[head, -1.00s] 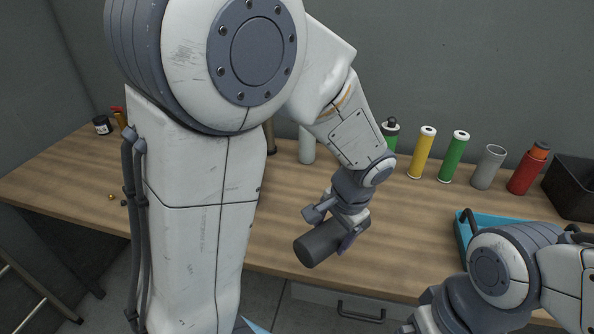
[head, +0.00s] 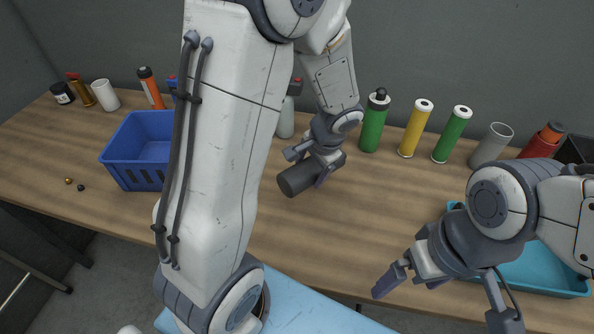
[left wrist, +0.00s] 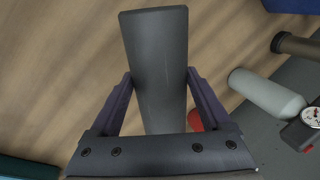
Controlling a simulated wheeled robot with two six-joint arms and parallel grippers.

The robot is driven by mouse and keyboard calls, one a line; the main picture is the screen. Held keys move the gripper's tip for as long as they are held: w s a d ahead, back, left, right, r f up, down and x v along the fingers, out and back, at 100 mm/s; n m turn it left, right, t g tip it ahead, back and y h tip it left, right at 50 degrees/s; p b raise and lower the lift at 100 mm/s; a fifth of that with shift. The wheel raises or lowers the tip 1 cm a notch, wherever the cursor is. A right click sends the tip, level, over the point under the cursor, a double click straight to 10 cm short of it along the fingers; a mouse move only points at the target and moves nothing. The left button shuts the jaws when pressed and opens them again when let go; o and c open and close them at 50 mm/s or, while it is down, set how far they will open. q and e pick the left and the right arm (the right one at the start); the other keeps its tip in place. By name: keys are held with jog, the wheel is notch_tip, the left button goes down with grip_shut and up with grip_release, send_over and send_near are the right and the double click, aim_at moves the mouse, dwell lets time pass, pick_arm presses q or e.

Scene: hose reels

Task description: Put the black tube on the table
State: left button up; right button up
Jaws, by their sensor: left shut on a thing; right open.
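The black tube (head: 297,179) is a dark cylinder held in my left gripper (head: 316,170), over the middle of the wooden table (head: 365,215). In the left wrist view the tube (left wrist: 158,60) runs between the two fingers, which press on its sides. The tube lies tilted in the head view; I cannot tell whether it touches the table. My right gripper (head: 408,285) is open and empty near the table's front edge at the right.
A blue basket (head: 128,160) stands at the left, partly behind my left arm. A teal tray (head: 545,270) lies at the right under my right arm. Green (head: 374,122), yellow (head: 415,128) and grey (head: 490,146) cylinders stand along the back. The table's middle is clear.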

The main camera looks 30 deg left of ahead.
pick_arm(q)
jog(key=w+a+f, duration=0.2)
jog(key=a, duration=0.1)
jog(key=shift+a+f, duration=0.15)
jog(key=shift+w+a+f, duration=0.1)
jog(key=shift+f, duration=0.1)
jog(key=shift+f+b, duration=0.35)
jog(key=shift+f, duration=1.55)
jog(key=shift+f, duration=0.15)
jog(key=o, duration=1.3)
jog(key=shift+o, duration=0.2)
